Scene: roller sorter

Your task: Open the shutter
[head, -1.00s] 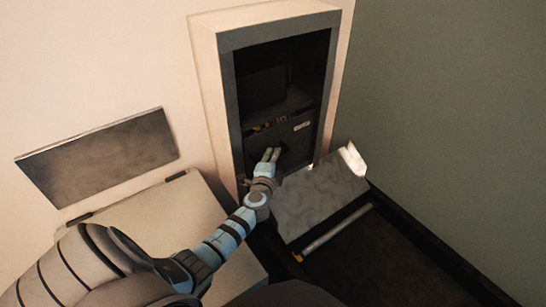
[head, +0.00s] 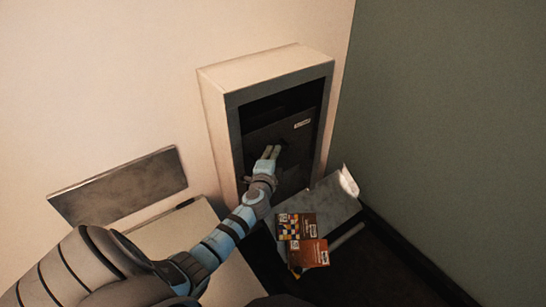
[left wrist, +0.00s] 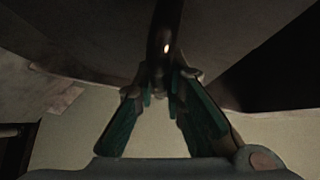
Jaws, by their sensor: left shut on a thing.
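The dark shutter (head: 298,128) with a small white label stands in the upper part of a pale cabinet's opening. A dark gap (head: 292,180) shows below it. My left gripper (head: 271,153) is at the shutter's lower part, shut on its dark handle. In the left wrist view the handle (left wrist: 165,38) is a dark, shiny bar running up from between the fingertips (left wrist: 160,85). The hand and fingers hide part of the handle in the head view. My right gripper is not in view.
The pale cabinet (head: 216,120) is on the wall. A metal chute (head: 335,203) slopes out below it. A grey wall plate (head: 120,187) is left, a green wall (head: 440,130) right.

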